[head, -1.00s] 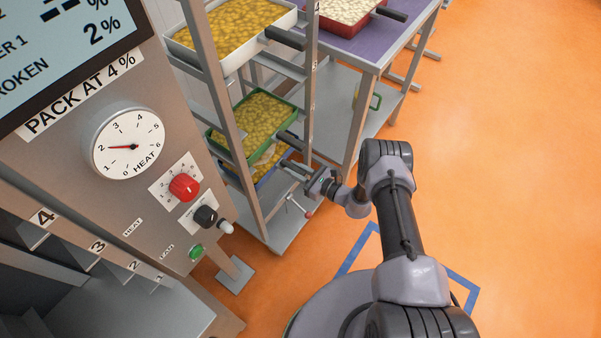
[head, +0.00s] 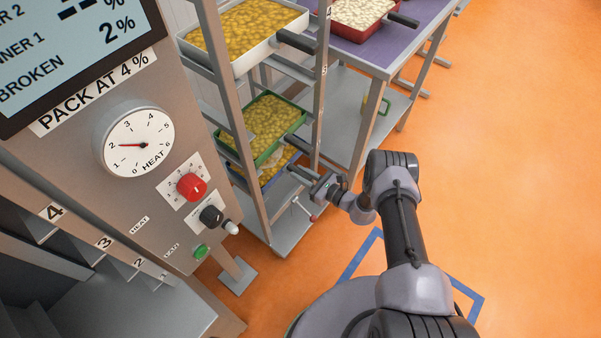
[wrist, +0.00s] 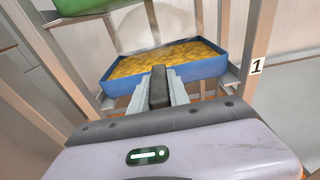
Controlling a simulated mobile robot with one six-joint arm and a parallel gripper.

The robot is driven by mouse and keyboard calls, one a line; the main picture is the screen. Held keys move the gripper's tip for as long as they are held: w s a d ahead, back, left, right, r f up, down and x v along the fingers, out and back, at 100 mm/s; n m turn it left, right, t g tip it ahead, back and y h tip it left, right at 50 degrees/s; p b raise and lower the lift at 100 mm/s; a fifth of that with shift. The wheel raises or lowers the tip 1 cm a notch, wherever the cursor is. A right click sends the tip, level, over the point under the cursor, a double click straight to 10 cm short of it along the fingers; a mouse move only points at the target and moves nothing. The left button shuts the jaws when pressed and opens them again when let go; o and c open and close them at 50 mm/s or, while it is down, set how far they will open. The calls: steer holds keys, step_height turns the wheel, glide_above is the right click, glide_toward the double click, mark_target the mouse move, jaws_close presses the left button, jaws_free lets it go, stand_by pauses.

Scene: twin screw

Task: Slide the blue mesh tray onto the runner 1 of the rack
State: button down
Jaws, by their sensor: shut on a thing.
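The blue tray (wrist: 205,70) holds yellow pieces and sits between the rack's uprights at the level labelled 1 in the wrist view. In the head view its blue edge (head: 284,166) shows low in the rack, partly hidden under the green tray. My gripper (wrist: 158,88) is shut on the tray's dark handle, at the front of the tray. In the head view my gripper (head: 318,184) is at the rack's front side, low down. Whether the tray rests fully on both rails I cannot tell.
The green tray (head: 258,160) and a white tray (head: 272,50) sit higher in the rack (head: 236,110). A purple-topped table (head: 375,52) with a red tray (head: 352,32) stands behind. The machine with a heat dial (head: 138,143) is at left. Orange floor at right is clear.

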steer(key=shift+f, duration=0.3)
steer(key=c, duration=1.2)
jaws_free()
steer(key=shift+o, duration=0.2)
steer(key=shift+s, duration=0.1)
steer(key=p+v, duration=0.5)
steer(key=v, duration=1.2)
steer(key=shift+d, duration=0.2)
steer(key=f+b+v, duration=0.1)
steer(key=v, duration=0.8)
steer(key=shift+f, duration=0.1)
